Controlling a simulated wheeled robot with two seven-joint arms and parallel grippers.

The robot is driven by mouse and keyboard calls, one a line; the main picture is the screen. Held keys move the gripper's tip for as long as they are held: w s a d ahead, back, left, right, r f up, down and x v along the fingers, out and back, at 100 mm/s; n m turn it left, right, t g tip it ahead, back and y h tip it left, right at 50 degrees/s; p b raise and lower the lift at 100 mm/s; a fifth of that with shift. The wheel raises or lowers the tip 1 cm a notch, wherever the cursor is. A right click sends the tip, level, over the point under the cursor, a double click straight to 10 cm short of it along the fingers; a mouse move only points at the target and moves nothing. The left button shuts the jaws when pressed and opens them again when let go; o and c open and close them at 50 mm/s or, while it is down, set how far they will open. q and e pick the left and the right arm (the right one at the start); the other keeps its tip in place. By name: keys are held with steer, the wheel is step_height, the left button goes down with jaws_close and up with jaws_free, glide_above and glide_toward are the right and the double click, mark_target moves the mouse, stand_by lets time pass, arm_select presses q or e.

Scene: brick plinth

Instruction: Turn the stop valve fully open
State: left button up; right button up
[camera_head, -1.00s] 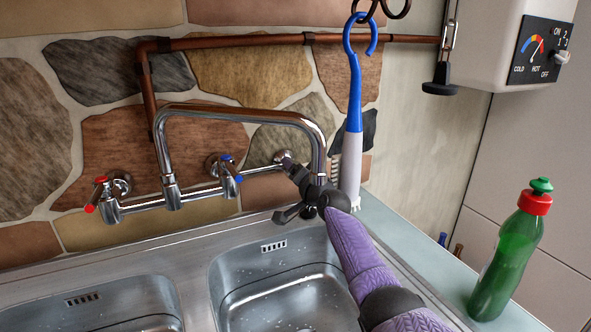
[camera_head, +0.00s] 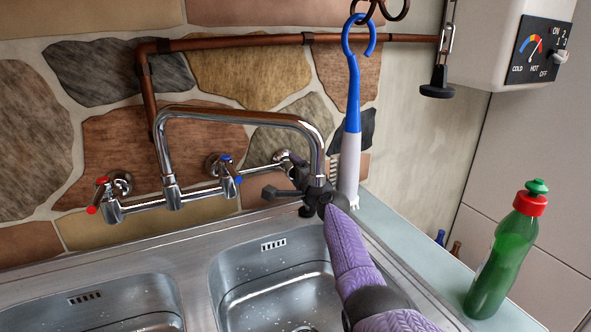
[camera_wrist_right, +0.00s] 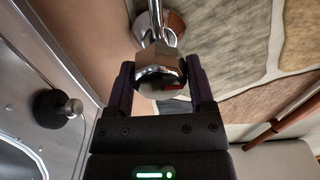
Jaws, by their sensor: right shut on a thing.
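The stop valve has a faceted chrome knob (camera_wrist_right: 160,72) with a small red mark, seen in the right wrist view between my dark fingers. In the head view, its chrome wall fitting (camera_head: 282,156) shows at the right end of the tap pipe, and the knob is mostly hidden by my gripper. My right gripper (camera_wrist_right: 161,88) is shut on the knob, one finger on each side. In the head view, the right gripper (camera_head: 297,164) reaches in from the lower right, behind the swan-neck spout. My left gripper is not in view.
The chrome mixer spout (camera_head: 240,112) arches close to my right gripper. A blue and white brush (camera_head: 351,125) hangs just right of it. The steel sink (camera_head: 200,252) lies below. A green bottle (camera_head: 500,255) stands on the right ledge. A water heater (camera_head: 485,50) is at upper right.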

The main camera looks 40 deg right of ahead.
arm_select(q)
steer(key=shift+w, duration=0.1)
arm_select(e)
steer(key=shift+m, duration=0.3)
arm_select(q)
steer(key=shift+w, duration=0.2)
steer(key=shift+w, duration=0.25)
arm_select(e)
steer(key=o, duration=1.2)
steer(key=shift+s+a+r+p, duration=0.1)
steer(key=shift+s+p, duration=0.2)
steer(key=shift+p, duration=0.2)
arm_select(q)
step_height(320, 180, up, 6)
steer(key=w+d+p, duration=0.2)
steer(key=p, duration=0.3)
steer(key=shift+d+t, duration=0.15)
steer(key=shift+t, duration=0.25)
arm_select(e)
steer(key=v, duration=0.9)
steer(key=shift+s, duration=0.15)
